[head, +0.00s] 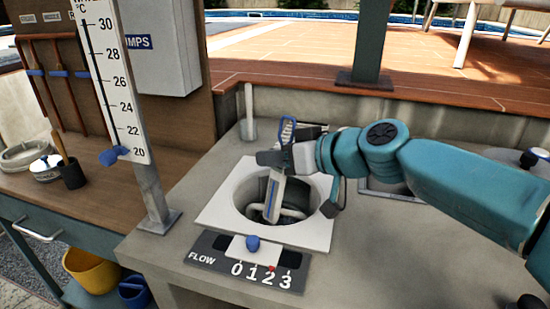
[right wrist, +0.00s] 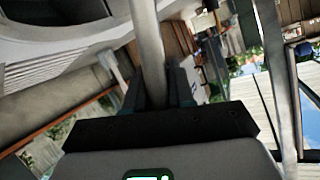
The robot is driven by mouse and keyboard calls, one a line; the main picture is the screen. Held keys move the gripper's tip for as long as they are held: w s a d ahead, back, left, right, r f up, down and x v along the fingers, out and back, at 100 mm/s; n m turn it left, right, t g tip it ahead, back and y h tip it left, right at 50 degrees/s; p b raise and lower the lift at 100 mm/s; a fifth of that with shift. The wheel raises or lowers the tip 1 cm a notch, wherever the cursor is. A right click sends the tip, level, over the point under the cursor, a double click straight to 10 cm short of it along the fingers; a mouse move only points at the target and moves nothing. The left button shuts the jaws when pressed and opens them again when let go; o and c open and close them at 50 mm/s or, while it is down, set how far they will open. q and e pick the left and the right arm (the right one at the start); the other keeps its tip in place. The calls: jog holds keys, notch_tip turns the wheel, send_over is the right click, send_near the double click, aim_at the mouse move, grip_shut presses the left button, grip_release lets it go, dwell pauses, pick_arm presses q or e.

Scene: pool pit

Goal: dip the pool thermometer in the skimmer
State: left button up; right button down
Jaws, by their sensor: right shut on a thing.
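The pool thermometer (head: 272,197) is a slim white and blue stick with a blue loop at its top. My right gripper (head: 284,160) is shut on it, and it hangs slightly tilted over the skimmer. In the right wrist view a pale rod (right wrist: 149,45) stands between the two fingers. The skimmer (head: 318,238) is a round well in a white square frame, with dark parts and a pale handle inside. The thermometer's lower end shows within the opening; how deep it reaches is unclear. My left gripper is not in view.
A flow plate (head: 212,262) with a blue knob lies in front of the skimmer. A tall temperature board (head: 110,75) with a blue pointer near 20 stands left. A short grey post (head: 248,112) stands behind the well. Bare concrete (head: 380,260) lies to the right.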

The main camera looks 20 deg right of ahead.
jog(key=shift+r+p, duration=3.4)
jog(key=shift+r, duration=1.25)
jog(key=shift+f, duration=0.1)
